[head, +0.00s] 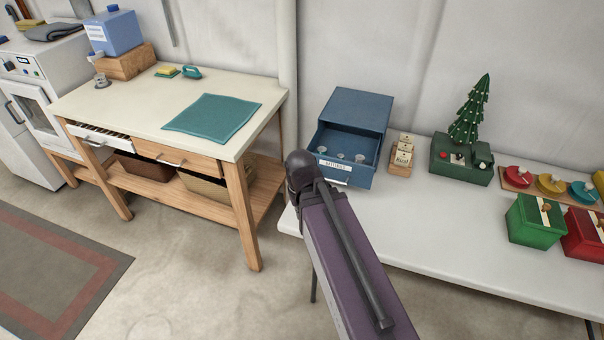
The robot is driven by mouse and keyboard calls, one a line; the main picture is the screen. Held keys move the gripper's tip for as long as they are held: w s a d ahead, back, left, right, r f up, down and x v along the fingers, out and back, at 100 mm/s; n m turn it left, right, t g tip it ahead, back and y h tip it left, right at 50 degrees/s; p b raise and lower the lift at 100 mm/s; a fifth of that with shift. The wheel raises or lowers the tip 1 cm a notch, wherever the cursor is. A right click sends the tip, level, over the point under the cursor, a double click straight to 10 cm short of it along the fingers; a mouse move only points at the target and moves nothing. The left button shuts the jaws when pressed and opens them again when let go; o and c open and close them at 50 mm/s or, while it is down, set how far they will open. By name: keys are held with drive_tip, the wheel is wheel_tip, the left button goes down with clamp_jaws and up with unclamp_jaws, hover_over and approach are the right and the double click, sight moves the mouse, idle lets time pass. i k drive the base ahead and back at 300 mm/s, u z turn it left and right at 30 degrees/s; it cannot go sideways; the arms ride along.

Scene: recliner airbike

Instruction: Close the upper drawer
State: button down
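A small blue drawer cabinet (357,105) stands on the white table near its left end. Its upper drawer (335,165) is pulled out toward the front, with a white label on its front and several small pale round items inside. A handle shows low on the cabinet's front; the part below the drawer is partly hidden. My purple arm reaches up from the bottom of the head view and ends in a dark rounded joint just left of and in front of the cabinet. My gripper itself does not show.
The white table (430,240) also holds a card box (402,155), a green base with a small tree (468,110), and green (535,220) and red boxes. A wooden workbench (150,100) stands left, its left drawer slightly open. Floor between is clear.

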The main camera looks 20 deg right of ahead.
sight(349, 141)
drive_tip(key=u, duration=0.2)
drive_tip(key=k, duration=1.45)
drive_tip(key=z, duration=0.7)
drive_tip(key=i, duration=1.05)
drive_tip(key=z, duration=0.05)
